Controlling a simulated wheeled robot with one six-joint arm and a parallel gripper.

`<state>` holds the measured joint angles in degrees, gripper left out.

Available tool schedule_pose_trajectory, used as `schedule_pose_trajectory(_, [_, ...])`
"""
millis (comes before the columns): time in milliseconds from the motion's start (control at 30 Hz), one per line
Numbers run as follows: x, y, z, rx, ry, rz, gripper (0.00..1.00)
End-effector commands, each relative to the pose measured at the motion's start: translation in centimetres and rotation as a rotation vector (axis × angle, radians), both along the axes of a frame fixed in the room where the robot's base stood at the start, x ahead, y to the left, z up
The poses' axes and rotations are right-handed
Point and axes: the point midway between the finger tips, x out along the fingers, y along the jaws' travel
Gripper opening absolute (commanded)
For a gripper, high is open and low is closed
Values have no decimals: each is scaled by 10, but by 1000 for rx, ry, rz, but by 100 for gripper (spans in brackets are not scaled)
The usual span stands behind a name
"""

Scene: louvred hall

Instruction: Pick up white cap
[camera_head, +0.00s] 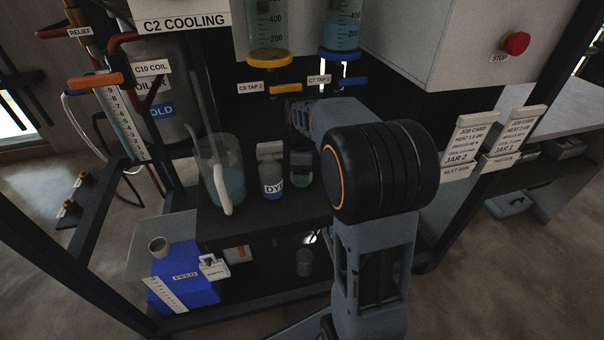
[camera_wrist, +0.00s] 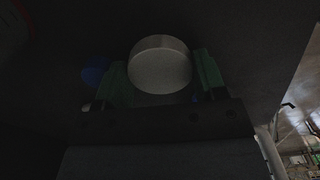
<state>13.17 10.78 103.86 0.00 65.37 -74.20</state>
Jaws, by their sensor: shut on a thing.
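In the wrist view, a pale white round cap (camera_wrist: 160,62) sits between the two green fingers of my gripper (camera_wrist: 162,76). The fingers are shut on it from left and right. The view is very dark, and I cannot tell whether the cap rests on anything. In the head view, I cannot make out my gripper or the held cap clearly; my arm reaches to the back of the rack shelf below the taps.
The shelf holds a beaker (camera_head: 226,183) of blue liquid, a DYE bottle (camera_head: 271,180) and a dark, green-based object (camera_head: 302,178). A blue FEED container (camera_head: 186,273) stands lower left. Two tap handles (camera_head: 287,88) (camera_head: 352,83) hang above. A blue shape (camera_wrist: 94,73) shows beside the left finger.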

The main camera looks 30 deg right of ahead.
Motion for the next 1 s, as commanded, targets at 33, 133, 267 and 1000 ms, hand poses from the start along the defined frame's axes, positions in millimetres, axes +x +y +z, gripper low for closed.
schedule_pose_trajectory(33, [0, 0, 0, 0, 0, 0, 42])
schedule_pose_trajectory(133, [0, 0, 3, 0, -1, 0, 42])
schedule_pose_trajectory(267, [1, 0, 14, -1, -3, 0, 42])
schedule_pose_trajectory(1000, [-100, 29, 118, -1, -3, 1, 42])
